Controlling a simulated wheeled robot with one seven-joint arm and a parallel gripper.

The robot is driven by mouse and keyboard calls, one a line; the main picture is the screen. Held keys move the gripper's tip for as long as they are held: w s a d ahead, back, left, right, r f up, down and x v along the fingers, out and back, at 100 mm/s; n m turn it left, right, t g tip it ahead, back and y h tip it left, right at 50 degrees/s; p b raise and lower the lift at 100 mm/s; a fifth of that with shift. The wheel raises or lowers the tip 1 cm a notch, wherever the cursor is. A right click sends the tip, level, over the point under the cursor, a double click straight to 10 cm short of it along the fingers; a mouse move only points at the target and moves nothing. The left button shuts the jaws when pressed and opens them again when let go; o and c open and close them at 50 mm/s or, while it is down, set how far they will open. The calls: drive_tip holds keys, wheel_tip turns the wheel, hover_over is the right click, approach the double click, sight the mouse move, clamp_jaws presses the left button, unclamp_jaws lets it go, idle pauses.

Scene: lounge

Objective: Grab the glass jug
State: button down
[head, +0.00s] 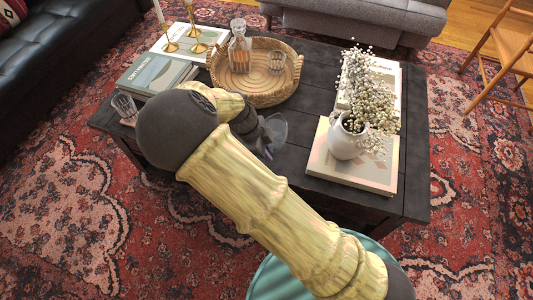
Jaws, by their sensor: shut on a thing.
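A clear glass thing (279,127), which looks like the glass jug, shows in the head view at the dark table's middle, just right of my gripper (264,140). My gripper is dark and partly hidden behind my own arm. It is shut on this glass jug. The jug's lower part and the exact contact of the fingers are hidden or too small to see. I cannot tell whether the jug is touching the table.
A woven tray (287,88) holds a stoppered decanter (239,55) with amber liquid and a tumbler (276,62). Books (150,74), brass candlesticks (194,38) and another glass (124,107) stand left. A white flower vase (347,141) stands on a book (378,175) at right.

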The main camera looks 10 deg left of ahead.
drive_tip(key=shift+r+p, duration=0.75)
drive_tip(key=shift+r, duration=1.45)
